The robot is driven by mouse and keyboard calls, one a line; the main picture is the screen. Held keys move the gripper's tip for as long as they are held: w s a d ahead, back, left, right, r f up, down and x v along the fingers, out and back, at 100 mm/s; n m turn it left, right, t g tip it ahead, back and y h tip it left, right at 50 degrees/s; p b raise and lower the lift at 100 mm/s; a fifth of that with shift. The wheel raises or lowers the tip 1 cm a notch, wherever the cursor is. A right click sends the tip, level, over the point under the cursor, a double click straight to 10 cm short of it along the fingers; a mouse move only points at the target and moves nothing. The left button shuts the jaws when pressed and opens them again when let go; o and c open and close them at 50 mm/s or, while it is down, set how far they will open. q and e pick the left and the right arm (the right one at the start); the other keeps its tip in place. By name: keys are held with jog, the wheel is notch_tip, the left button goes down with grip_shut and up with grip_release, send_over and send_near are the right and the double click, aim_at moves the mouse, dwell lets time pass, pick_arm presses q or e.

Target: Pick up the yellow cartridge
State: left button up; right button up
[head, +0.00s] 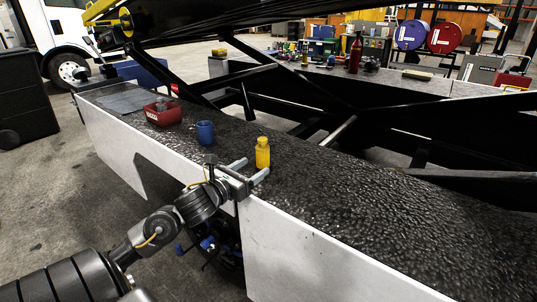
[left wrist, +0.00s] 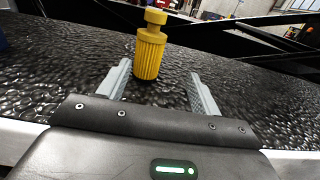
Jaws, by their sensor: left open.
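The yellow cartridge (head: 262,153) stands upright on the dark textured top of the loader, near its front edge. It also shows in the left wrist view (left wrist: 149,52), just beyond and between the finger tips. My left gripper (head: 253,170) is open and empty, its two fingers pointing at the cartridge. In the left wrist view the fingers of my left gripper (left wrist: 160,80) stand apart on either side of the line to the cartridge, which is nearer the left finger. I cannot see contact. My right gripper is not in view.
A blue mug (head: 205,132) and a red bin (head: 163,113) stand on the same surface to the left. Black beams (head: 290,80) rise behind it. The surface (head: 400,220) to the right of the cartridge is clear. A red bottle (head: 355,54) stands on the far side.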

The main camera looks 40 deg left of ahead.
aim_at(259, 158)
pick_arm(q)
jog(key=shift+a+r, duration=0.15)
jog(key=shift+w+a+r, duration=0.1)
jog(key=shift+a, duration=0.15)
jog(key=w, duration=0.3)
jog(key=shift+w+a, duration=0.1)
jog(key=shift+a, duration=0.3)
jog(key=shift+w+d, duration=0.1)
jog(key=shift+w, duration=0.25)
jog(key=shift+w+a+r+p, duration=0.15)
jog(key=shift+w+p, duration=0.15)
jog(key=shift+w, duration=1)
jog(key=shift+w+a+r+p, duration=0.1)
jog(key=shift+w+p, duration=0.2)
jog(key=shift+w, duration=1)
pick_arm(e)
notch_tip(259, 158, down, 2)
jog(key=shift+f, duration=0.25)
pick_arm(q)
jog(key=c, duration=0.9)
jog(key=shift+c, duration=0.9)
